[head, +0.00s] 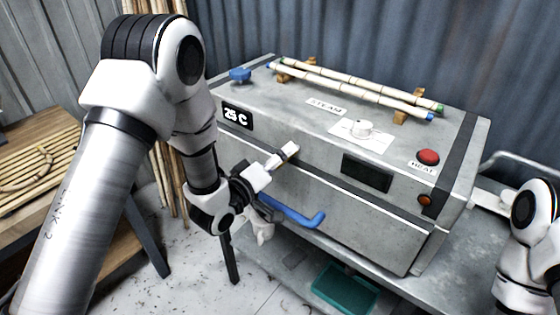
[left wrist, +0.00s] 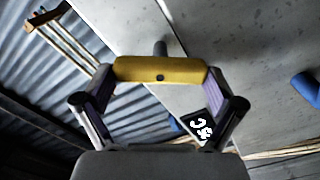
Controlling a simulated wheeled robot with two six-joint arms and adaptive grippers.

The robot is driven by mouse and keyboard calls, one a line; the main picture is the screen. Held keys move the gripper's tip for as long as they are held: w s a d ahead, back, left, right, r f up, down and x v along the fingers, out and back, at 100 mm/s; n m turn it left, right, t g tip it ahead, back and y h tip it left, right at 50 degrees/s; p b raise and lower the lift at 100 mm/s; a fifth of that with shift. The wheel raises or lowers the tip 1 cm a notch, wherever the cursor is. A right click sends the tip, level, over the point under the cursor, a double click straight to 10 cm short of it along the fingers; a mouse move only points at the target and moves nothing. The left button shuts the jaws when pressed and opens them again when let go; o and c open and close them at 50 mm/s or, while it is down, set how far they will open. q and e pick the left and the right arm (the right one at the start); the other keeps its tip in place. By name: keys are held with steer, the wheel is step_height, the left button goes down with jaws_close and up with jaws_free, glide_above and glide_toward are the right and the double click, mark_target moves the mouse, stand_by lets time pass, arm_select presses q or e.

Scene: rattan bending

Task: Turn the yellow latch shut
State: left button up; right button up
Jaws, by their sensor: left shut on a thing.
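The yellow latch (left wrist: 160,69) shows in the left wrist view as a bar lying across between my left gripper's fingertips. My left gripper (left wrist: 162,74) is shut on it, one finger at each end. A short grey post stands just behind the bar. In the head view my left gripper (head: 278,159) is at the upper left front of the grey steam box (head: 330,205). There the gripper and wrist hide most of the latch, and its angle is hard to tell. Of my right arm only links show at the right edge; its gripper cannot be made out.
A blue handle (head: 293,213) sticks out below my left gripper. A wooden table (head: 50,165) stands left; a green tray (head: 343,288) lies below.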

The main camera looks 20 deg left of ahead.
arm_select(q)
steer(key=shift+f+n+b, duration=0.15)
steer(key=shift+n+b, duration=0.35)
steer(key=shift+n, duration=2.8)
steer(key=o, duration=0.8)
steer(key=v, duration=0.7)
steer(key=shift+s+a, duration=0.1)
steer(key=shift+s, duration=0.05)
